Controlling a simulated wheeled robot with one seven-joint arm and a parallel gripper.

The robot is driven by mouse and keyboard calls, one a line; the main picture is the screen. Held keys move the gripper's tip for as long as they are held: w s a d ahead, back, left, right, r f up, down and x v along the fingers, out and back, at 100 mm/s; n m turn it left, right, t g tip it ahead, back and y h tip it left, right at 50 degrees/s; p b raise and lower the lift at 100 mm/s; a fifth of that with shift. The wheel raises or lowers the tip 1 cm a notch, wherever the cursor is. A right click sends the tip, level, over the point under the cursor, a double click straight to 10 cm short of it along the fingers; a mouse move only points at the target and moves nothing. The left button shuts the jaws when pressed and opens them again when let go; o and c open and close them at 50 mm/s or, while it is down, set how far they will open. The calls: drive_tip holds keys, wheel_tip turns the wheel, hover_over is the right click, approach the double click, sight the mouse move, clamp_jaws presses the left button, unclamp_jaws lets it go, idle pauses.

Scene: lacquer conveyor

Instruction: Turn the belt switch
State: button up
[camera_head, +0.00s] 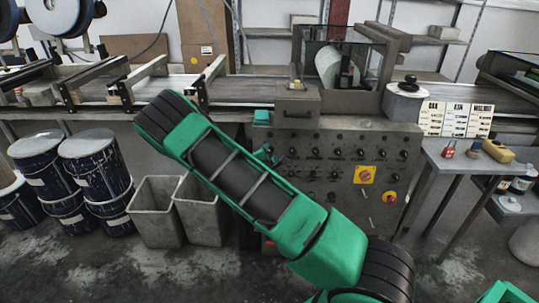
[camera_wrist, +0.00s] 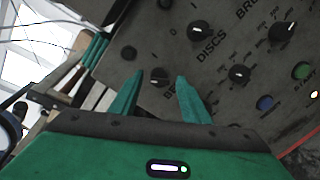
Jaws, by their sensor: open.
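The belt switch (camera_wrist: 160,77) is a small black knob with a white pointer line on the grey control panel (camera_wrist: 216,80). A partly covered label starting "BE" is beside it. My gripper (camera_wrist: 160,88) is open in the wrist view, its two green fingers on either side of this knob, with the tips close to the panel. I cannot tell whether they touch the knob. In the head view the control panel (camera_head: 340,136) carries rows of small black knobs, and my green arm covers its left part. My gripper is mostly hidden there.
Other knobs, a green button (camera_wrist: 302,70) and a blue button (camera_wrist: 265,103) are near my fingers. A yellow-plated red switch (camera_head: 364,174) and a red button (camera_head: 390,197) are lower on the panel. Grey bins (camera_head: 155,210) and drums (camera_head: 97,165) stand at left, a side table (camera_head: 465,160) at right.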

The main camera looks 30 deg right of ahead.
drive_tip(key=shift+w+d+f, duration=0.1)
drive_tip(key=shift+w+d, duration=0.15)
drive_tip(key=shift+w, duration=0.05)
drive_tip(key=c, duration=1)
drive_tip(key=shift+d, duration=0.2)
drive_tip(key=shift+a, duration=0.1)
drive_tip(key=m, duration=0.5)
drive_tip(key=shift+s, duration=0.1)
drive_tip(key=m+y, duration=0.1)
drive_tip(key=m, duration=0.5)
drive_tip(key=shift+f, duration=0.15)
drive_tip(key=shift+m, duration=0.3)
